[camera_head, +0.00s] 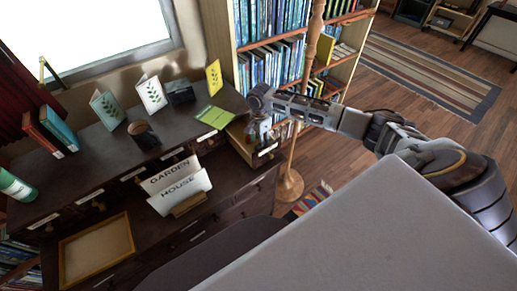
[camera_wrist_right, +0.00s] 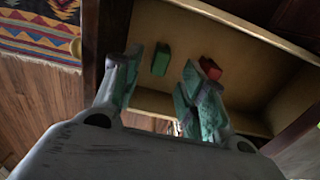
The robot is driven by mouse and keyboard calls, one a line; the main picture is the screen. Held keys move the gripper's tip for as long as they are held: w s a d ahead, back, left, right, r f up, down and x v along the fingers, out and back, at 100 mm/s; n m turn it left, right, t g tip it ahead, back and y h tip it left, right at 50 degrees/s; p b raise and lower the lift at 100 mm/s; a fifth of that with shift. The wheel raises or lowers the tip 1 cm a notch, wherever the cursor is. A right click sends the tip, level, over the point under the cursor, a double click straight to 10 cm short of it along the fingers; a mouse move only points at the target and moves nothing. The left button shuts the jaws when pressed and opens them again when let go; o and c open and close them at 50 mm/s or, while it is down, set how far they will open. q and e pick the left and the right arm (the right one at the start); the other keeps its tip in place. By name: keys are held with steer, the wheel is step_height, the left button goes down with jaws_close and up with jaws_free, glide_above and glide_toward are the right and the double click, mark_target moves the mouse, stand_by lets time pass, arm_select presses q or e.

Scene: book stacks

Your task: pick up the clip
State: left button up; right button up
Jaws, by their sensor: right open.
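My right gripper (camera_head: 258,128) is over an open drawer (camera_head: 268,150) at the right end of the dark desk in the head view. In the right wrist view the gripper (camera_wrist_right: 160,78) is open and points into the light-wooded drawer (camera_wrist_right: 262,88). A small green block-like object (camera_wrist_right: 161,59) lies in it, between the fingertips in the picture but seemingly beyond them. A small red object (camera_wrist_right: 210,68) lies just right of the right finger. Neither looks held. I cannot tell which is the clip. My left gripper is not in view.
The desk top (camera_head: 85,165) holds several upright cards, a green folder (camera_head: 214,117) and books (camera_head: 58,128). Garden and House cards (camera_head: 180,190) stand in front of the desk's compartments. A bookcase (camera_head: 335,70) and a wooden pole (camera_head: 290,180) stand close to my right arm.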

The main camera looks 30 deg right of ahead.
steer(key=shift+a+f, duration=0.2)
steer(key=shift+f, duration=2.3)
steer(key=c, duration=0.8)
